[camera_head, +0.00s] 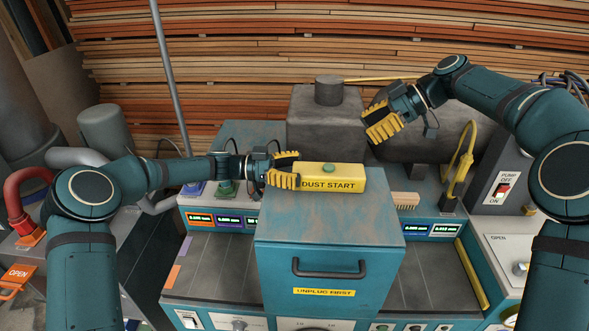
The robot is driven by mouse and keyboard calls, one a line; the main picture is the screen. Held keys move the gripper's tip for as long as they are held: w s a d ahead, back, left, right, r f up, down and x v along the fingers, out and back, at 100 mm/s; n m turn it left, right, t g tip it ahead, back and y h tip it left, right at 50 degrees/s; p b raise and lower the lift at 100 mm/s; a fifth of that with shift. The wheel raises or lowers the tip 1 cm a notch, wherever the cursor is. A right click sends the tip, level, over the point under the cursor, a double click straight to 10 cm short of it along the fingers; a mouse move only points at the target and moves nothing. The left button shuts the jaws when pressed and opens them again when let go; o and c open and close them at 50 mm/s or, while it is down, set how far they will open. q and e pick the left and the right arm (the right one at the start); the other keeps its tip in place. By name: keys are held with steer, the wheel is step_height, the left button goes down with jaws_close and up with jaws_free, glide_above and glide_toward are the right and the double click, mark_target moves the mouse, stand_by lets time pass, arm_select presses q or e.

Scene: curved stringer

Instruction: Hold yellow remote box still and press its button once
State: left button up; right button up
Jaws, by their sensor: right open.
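The yellow remote box (345,184), marked "DUST START", is near the middle, over the back part of the teal cabinet top. A round green button (329,169) is on its upper face. My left gripper (286,172) is at the box's left end, with one yellow finger behind it and one in front, and looks shut on it. I cannot tell whether the box rests on the cabinet or is held just above it. My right gripper (383,122) is open and empty, up and to the right of the box, apart from it and the button.
The teal cabinet (328,231) with a dark handle and an "UNPLUG FIRST" label stands in front. Grey machinery (326,120) is behind the box. A panel with a red switch (503,188) is further right.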

jaws_close()
stand_by(1.3)
